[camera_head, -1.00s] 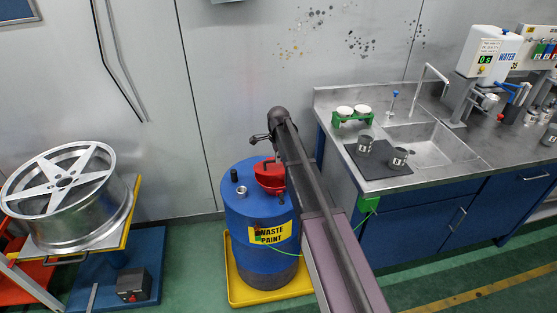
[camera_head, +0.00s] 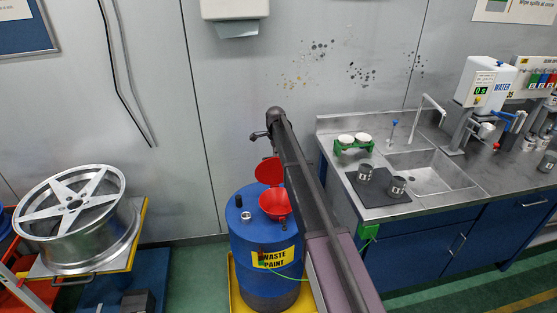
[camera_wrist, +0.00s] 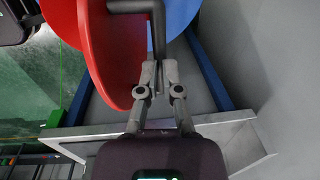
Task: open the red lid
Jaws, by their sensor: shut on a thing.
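The red lid (camera_head: 269,171) stands raised, roughly upright, at the back of the red funnel (camera_head: 275,203) on the blue waste paint drum (camera_head: 265,237). The funnel's red inside shows. In the wrist view the lid (camera_wrist: 112,62) is a large red disc with a dark bent handle (camera_wrist: 158,32). My gripper (camera_wrist: 157,68) is shut on that handle, beside the disc. In the head view my arm reaches over the drum's right side, and my fingers cannot be made out there.
A wheel rim (camera_head: 75,215) lies on a stand at the left. The sink counter (camera_head: 405,212) with cups stands close on the right. A grey wall is right behind the drum. The drum stands in a yellow tray (camera_head: 233,290).

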